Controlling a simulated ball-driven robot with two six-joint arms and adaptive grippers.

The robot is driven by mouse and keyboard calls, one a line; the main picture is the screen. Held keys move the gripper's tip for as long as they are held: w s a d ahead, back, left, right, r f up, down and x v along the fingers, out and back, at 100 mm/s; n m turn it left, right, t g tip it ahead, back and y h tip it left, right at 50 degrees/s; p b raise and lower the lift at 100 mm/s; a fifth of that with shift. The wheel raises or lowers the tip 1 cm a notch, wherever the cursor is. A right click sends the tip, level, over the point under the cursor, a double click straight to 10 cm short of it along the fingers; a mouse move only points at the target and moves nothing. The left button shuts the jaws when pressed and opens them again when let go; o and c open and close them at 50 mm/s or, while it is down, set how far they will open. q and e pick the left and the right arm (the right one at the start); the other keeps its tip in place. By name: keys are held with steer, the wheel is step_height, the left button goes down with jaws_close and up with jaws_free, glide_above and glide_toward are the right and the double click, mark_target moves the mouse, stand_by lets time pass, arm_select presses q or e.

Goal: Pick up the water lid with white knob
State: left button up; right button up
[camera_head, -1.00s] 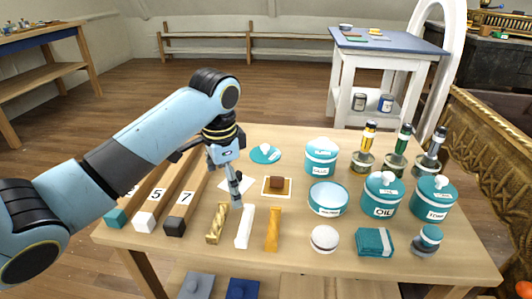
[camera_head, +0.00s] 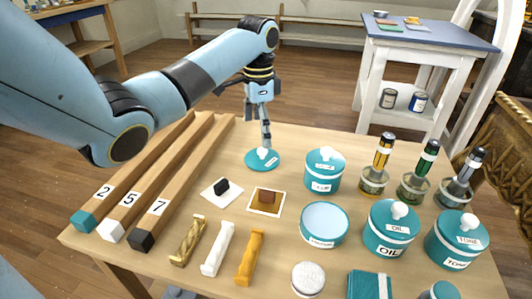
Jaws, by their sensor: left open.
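The water lid (camera_head: 255,165) is a flat teal disc with a white knob (camera_head: 263,153). It lies on the wooden table behind the small paper cards. My left gripper (camera_head: 266,141) points down just above the lid, with its fingertips close to the knob. It is open, seen nearly edge-on, and I cannot tell whether it touches the knob. A lidless teal pot (camera_head: 324,226) with a white label stands nearer, to the right. My right gripper is not in view.
A lidded teal pot (camera_head: 323,174) stands right of the lid. The OIL pot (camera_head: 388,232) and another lidded pot (camera_head: 455,245) stand further right, with bottles in glass holders (camera_head: 373,180) behind. Three numbered wooden bars (camera_head: 165,185) lie left. Cards and small coloured bars lie in front.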

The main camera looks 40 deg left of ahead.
mark_target(261, 150)
arm_select(q)
step_height(261, 150, down, 2)
steer(key=shift+f, duration=0.1)
steer(key=f+b, duration=0.1)
steer(key=f, duration=0.1)
steer(key=f+b, duration=0.1)
steer(key=f, duration=0.2)
steer(key=shift+w+d+f, duration=0.1)
steer(key=shift+d+f, duration=0.05)
steer(key=shift+d, duration=0.05)
steer(key=c, duration=0.5)
jaws_close()
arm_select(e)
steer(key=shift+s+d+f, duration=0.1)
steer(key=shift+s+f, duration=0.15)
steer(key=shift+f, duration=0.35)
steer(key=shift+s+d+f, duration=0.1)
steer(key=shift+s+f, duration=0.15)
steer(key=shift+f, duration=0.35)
